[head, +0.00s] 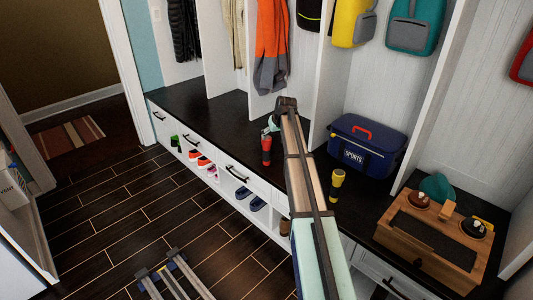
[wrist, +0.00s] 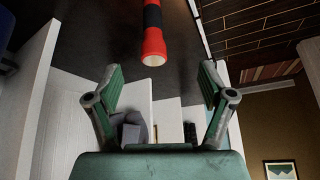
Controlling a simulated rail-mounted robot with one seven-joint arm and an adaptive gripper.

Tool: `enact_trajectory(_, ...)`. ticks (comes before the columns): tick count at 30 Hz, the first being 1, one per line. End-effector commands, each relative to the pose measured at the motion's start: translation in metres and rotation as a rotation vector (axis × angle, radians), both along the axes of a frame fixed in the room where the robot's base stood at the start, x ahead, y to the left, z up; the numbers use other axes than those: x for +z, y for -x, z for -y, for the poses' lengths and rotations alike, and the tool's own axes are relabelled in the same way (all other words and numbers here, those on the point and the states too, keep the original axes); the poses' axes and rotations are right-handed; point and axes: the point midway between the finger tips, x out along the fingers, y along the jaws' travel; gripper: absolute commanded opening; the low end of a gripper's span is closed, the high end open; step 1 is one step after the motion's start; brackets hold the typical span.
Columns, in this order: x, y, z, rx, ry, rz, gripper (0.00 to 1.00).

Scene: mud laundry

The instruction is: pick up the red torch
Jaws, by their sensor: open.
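The red torch (head: 266,145), with a black band round its middle, is at the dark bench top, left of my arm. In the wrist view the torch (wrist: 153,42) shows from the top edge downward, one round pale end towards my gripper. My gripper (wrist: 160,72) is open and empty, its two green fingers spread. The torch's near end lies just beyond the fingertips, roughly between them and a little left of centre. In the head view my gripper (head: 270,124) is small and partly hidden by my arm, close to the torch.
A yellow torch (head: 337,186) stands right of my arm. Behind it is a blue sports box (head: 367,146). A wooden box (head: 435,245) is at the right. White dividers (head: 325,75) split the bench; coats and bags hang above. Shoes sit in cubbies below.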

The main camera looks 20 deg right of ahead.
Motion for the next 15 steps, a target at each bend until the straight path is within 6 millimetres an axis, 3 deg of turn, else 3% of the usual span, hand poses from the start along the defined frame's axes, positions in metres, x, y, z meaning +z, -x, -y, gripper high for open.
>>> enact_trajectory(1,0.017,-0.015,0.009,0.011,0.01,0.022,0.81)
enact_trajectory(3,0.033,-0.025,0.014,0.028,0.022,0.043,0.81)
enact_trajectory(6,0.043,-0.034,0.018,0.045,0.031,0.059,0.81)
enact_trajectory(10,0.032,-0.042,0.018,0.05,0.034,0.061,0.81)
enact_trajectory(15,0.005,-0.06,0.018,0.049,0.034,0.059,0.81)
